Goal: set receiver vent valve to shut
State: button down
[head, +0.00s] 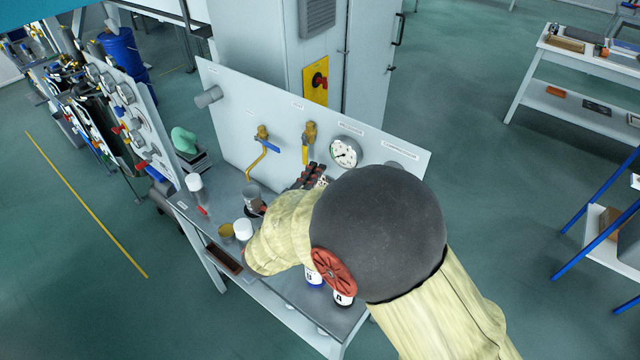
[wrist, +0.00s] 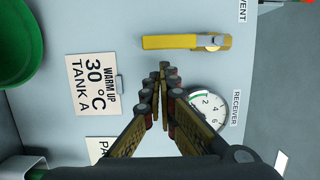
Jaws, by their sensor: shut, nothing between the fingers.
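The vent valve's yellow lever (head: 306,150) hangs straight down from its brass body on the panel. In the wrist view the lever (wrist: 172,41) lies level, pointing left, which is down along the panel. A label ending in VENT (wrist: 242,9) is beside it, cut off by the frame edge. My gripper (wrist: 162,72) is shut and empty. Its fingertips appear just below the lever in the wrist view, on the gauge side, and seem apart from it. In the head view my gripper (head: 313,177) shows below the lever, partly hidden by my arm.
The receiver gauge (head: 345,152) is right of the lever. A valve with a blue handle (head: 267,146) and a bent yellow part is to its left. A warm-up sign (wrist: 94,82) is on the panel. Cups, including a white one (head: 243,229), stand on the bench below.

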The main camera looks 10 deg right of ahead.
jog(key=shift+w+a, duration=0.3)
jog(key=shift+w, duration=0.1)
jog(key=shift+w+a+f+m, duration=0.1)
jog(key=shift+w+a+m, duration=0.05)
jog(key=shift+m, duration=0.15)
